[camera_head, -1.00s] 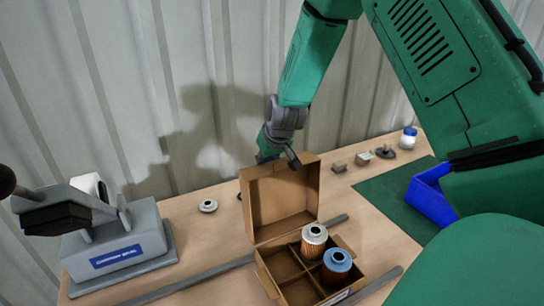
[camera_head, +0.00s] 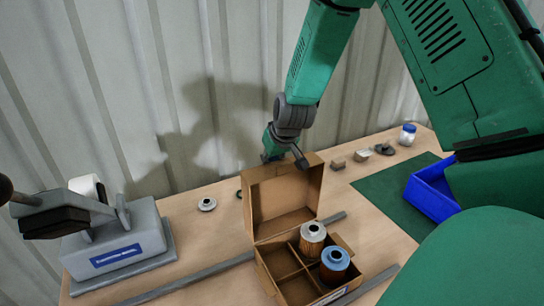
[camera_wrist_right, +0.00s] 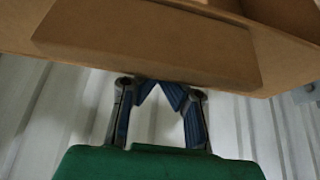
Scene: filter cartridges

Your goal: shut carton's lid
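The brown carton (camera_head: 262,262) stands on the table with its lid (camera_head: 284,203) raised at the back, nearly upright. Inside its divided compartments stand a white-topped filter cartridge (camera_head: 312,238) and a blue-topped one (camera_head: 335,266); other compartments look empty. My right gripper (camera_head: 283,157) is behind the lid's top edge, its tips partly hidden. In the right wrist view the lid (camera_wrist_right: 150,45) fills the top, and the blue-padded fingers (camera_wrist_right: 160,88) converge at its edge, apparently touching it. They look shut, with nothing between them.
A grey device (camera_head: 115,245) with a lever stands at the left. Grey rails (camera_head: 200,277) lie beside the carton. A metal ring (camera_head: 207,204) lies behind left. A blue bin (camera_head: 432,195) on a green mat (camera_head: 385,190), small blocks and a jar (camera_head: 408,134) are at right.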

